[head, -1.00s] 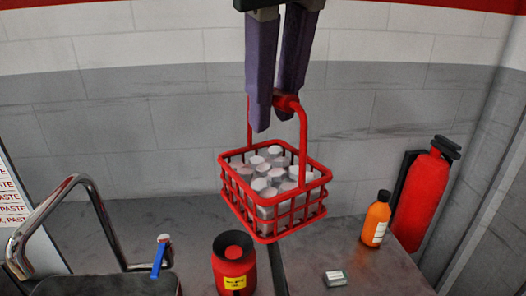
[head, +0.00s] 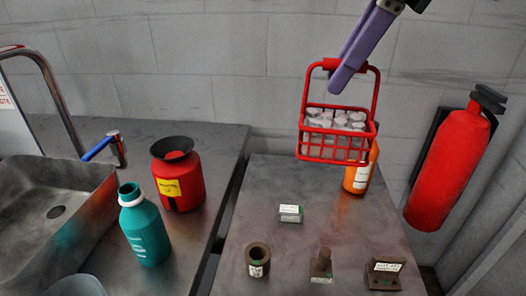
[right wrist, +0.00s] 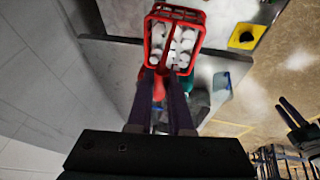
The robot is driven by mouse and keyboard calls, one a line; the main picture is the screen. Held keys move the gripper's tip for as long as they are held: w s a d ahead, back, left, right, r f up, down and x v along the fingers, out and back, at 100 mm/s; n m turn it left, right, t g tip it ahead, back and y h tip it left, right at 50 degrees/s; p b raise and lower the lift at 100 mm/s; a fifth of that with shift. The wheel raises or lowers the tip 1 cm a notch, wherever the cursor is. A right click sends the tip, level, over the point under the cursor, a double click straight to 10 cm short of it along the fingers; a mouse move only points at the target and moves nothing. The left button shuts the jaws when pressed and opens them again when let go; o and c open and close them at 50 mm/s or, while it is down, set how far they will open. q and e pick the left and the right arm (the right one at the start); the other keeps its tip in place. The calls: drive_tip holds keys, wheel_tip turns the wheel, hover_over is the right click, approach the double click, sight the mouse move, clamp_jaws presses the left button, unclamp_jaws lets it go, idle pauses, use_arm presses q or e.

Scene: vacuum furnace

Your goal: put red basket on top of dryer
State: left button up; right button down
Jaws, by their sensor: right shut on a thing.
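The red basket (head: 338,146), an open wire-like basket filled with white-capped vials, hangs level in the air in the head view. My right gripper (head: 338,82) is shut on the top bar of its handle. The basket hangs above the right grey worktop and partly hides the orange bottle. In the right wrist view the basket (right wrist: 172,38) shows beyond the fingers of my right gripper (right wrist: 160,88). Two dark prongs at the right of that view look like my left gripper (right wrist: 292,112), but they are too small to judge. I cannot make out a dryer for certain.
The right worktop (head: 285,180) bears an orange bottle (head: 357,181), a small labelled box (head: 290,213) and several brown metal parts near the front. A fire extinguisher (head: 447,165) hangs at right. A red jar (head: 180,182), teal bottle (head: 145,232) and sink (head: 45,200) are left.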

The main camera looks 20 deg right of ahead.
drive_tip(key=shift+w+d+f+n+b, duration=0.15)
drive_tip(key=shift+d+f+n+b, duration=0.2)
drive_tip(key=shift+d+f, duration=0.4)
wheel_tip(320, 180, down, 20)
drive_tip(key=b, duration=0.1)
drive_tip(key=shift+b, duration=0.3)
drive_tip(key=c, duration=1.3)
unclamp_jaws()
drive_tip(key=shift+f, duration=0.2)
drive_tip(key=o, duration=0.5)
drive_tip(key=shift+c, duration=0.2)
drive_tip(key=shift+r, duration=0.1)
